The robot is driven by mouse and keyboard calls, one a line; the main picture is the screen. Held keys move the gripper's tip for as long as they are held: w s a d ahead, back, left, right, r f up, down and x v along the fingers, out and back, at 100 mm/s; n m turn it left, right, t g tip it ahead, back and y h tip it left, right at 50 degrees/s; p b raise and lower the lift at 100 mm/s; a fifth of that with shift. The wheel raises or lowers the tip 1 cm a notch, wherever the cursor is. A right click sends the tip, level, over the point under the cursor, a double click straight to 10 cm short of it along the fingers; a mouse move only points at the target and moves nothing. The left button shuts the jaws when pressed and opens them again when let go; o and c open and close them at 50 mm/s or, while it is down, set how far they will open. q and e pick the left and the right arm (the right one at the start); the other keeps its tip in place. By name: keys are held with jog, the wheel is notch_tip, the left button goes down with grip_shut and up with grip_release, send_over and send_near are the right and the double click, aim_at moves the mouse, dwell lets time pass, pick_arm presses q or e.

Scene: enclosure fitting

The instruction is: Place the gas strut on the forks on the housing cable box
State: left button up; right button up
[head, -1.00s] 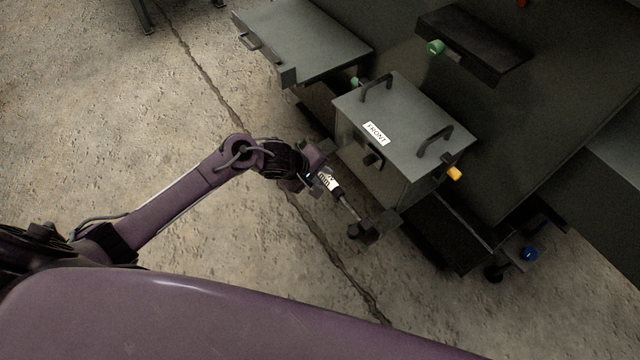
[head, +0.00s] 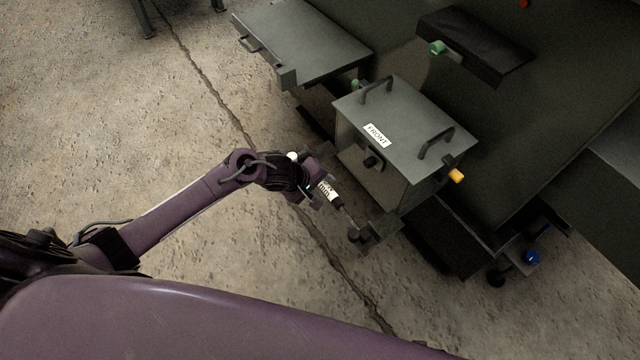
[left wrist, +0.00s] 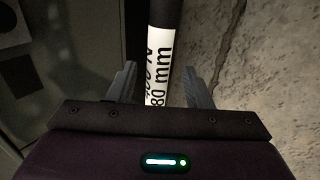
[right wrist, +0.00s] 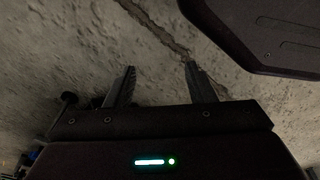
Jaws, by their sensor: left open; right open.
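The gas strut (head: 328,190) is a dark cylinder with a white label and a thin rod slanting down to the right. In the left wrist view the strut (left wrist: 162,60) with its "80 mm" label lies between the spread fingers of my left gripper (left wrist: 159,72). The fingers stand apart from it, the right one closer. The grey box marked FRONT (head: 400,125) has two top handles. A small bracket (head: 378,235) stands out at its lower front, by the rod's end; contact there is unclear. My right gripper (right wrist: 160,75) is open and empty over the floor.
A grey bench or drawer unit (head: 310,45) stands at upper left of the box. A dark block with a green knob (head: 437,47) lies behind it.

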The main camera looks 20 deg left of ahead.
pick_arm(q)
jog(key=shift+s+r, duration=0.1)
jog(key=shift+r, duration=0.2)
jog(key=p+v, duration=0.4)
jog(key=v, duration=0.7)
jog(key=shift+a, duration=0.15)
pick_arm(e)
jog(key=s+d+f, duration=0.1)
jog(key=s+f, duration=0.1)
jog(key=s, duration=0.6)
jog(key=shift+d+g, duration=0.25)
jog(key=shift+g, duration=0.05)
pick_arm(q)
jog(key=shift+s, duration=0.15)
